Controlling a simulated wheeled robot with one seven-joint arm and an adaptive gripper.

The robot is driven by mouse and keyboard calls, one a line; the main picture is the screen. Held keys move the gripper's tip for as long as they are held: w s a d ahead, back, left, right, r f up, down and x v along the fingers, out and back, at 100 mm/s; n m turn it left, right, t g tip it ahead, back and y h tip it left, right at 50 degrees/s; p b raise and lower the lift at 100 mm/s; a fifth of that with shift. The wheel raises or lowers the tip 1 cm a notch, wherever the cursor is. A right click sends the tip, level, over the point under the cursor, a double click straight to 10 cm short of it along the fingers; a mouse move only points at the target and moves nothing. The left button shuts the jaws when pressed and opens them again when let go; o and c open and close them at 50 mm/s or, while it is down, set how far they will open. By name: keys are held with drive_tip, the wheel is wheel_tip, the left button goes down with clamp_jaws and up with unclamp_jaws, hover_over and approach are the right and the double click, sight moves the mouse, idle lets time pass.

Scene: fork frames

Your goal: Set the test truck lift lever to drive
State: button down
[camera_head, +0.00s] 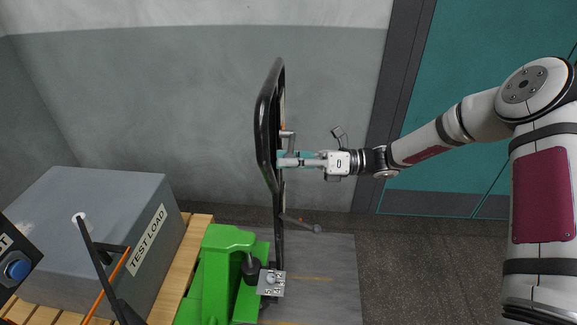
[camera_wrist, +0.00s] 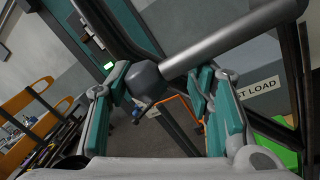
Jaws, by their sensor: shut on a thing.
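The green pallet truck (camera_head: 222,265) stands at the lower centre of the head view, with its black loop handle (camera_head: 266,125) upright above it. The lift lever (camera_head: 289,137) is a short grey bar inside the handle loop; in the wrist view it is a grey rod with a rounded knob (camera_wrist: 147,78). My gripper (camera_head: 284,161) reaches in from the right at the loop. Its teal-padded fingers, also in the wrist view (camera_wrist: 163,88), are shut on the lever near its knob end. The exact contact is partly hidden, and I cannot tell the lever's setting.
A grey test load box (camera_head: 100,215) sits on a wooden pallet (camera_head: 188,250) at left. A grey pedal-like rod (camera_head: 300,222) sticks out low on the truck. A dark panel with a blue button (camera_head: 17,270) is at the left edge. A teal door (camera_head: 460,60) stands behind my arm.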

drive_tip(key=shift+w+a+r, duration=0.15)
drive_tip(key=shift+w+r, duration=0.05)
drive_tip(key=shift+r, duration=0.35)
drive_tip(key=c, duration=0.7)
unclamp_jaws()
drive_tip(key=shift+f, duration=0.15)
drive_tip(key=shift+s, duration=0.1)
drive_tip(key=shift+d+f, duration=0.15)
drive_tip(key=shift+d, duration=0.35)
drive_tip(key=d, duration=0.3)
drive_tip(key=w+d, duration=0.1)
drive_tip(key=d, duration=0.7)
drive_tip(key=shift+w+f, duration=0.15)
drive_tip(key=shift+f, duration=0.15)
